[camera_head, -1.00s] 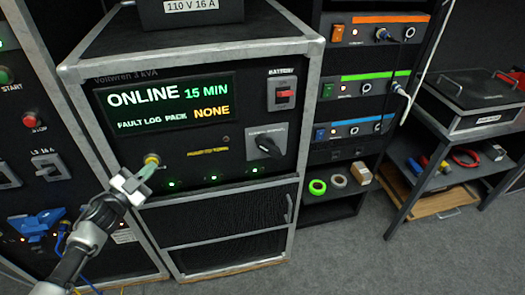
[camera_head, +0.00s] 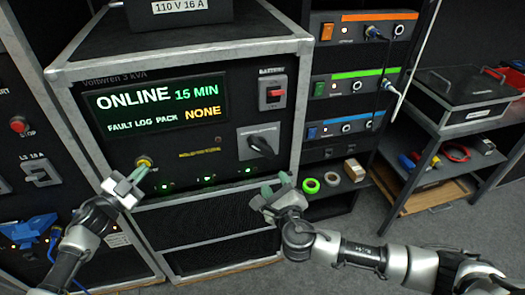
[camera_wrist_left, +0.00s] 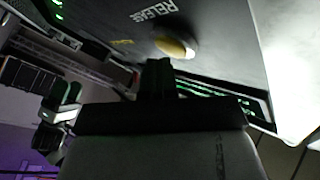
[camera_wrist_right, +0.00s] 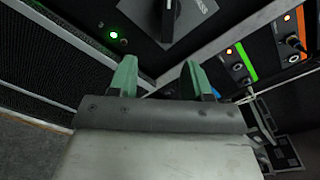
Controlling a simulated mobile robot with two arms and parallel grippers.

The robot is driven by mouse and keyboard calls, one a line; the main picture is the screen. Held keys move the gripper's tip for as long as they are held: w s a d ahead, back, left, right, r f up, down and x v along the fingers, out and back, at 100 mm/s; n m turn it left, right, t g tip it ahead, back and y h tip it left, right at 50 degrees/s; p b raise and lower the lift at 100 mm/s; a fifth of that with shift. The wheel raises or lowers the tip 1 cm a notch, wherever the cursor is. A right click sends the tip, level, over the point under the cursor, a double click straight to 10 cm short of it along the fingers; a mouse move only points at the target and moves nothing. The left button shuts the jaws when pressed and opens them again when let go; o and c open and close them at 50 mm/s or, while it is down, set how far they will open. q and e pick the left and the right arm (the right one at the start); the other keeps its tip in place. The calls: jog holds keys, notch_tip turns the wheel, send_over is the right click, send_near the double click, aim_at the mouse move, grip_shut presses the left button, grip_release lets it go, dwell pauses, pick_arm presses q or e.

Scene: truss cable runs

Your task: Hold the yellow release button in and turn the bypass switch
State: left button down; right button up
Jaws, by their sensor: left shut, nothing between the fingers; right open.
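The yellow release button (camera_head: 143,163) is on the lower left of the UPS front panel; it also shows in the left wrist view (camera_wrist_left: 174,46) beside the word RELEASE. My left gripper (camera_head: 138,175) is shut and empty, its tips at the button in the head view; in its wrist view the button shows just beyond the fingertips, and I cannot tell whether they touch. The bypass switch (camera_head: 260,146) is a black rotary knob on a grey plate. It also shows in the right wrist view (camera_wrist_right: 168,18). My right gripper (camera_head: 275,187) is open and empty, below the knob and apart from it.
A battery switch (camera_head: 272,90) with a red rocker sits above the bypass switch. The display (camera_head: 160,103) reads ONLINE 15 MIN. A rack with coloured units (camera_head: 348,88) and tape rolls (camera_head: 311,186) stands to the right.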

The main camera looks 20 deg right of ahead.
aim_at(263, 152)
jog(key=shift+s+a+r+n+t, duration=0.15)
jog(key=shift+r+n, duration=0.15)
jog(key=shift+r, duration=0.15)
jog(key=shift+s+a+r+n+t, duration=0.15)
jog(key=shift+r+n, duration=0.15)
jog(key=shift+r, duration=0.15)
jog(key=shift+w+d, duration=0.1)
jog(key=shift+w, duration=0.05)
jog(key=w, duration=1.2)
grip_shut()
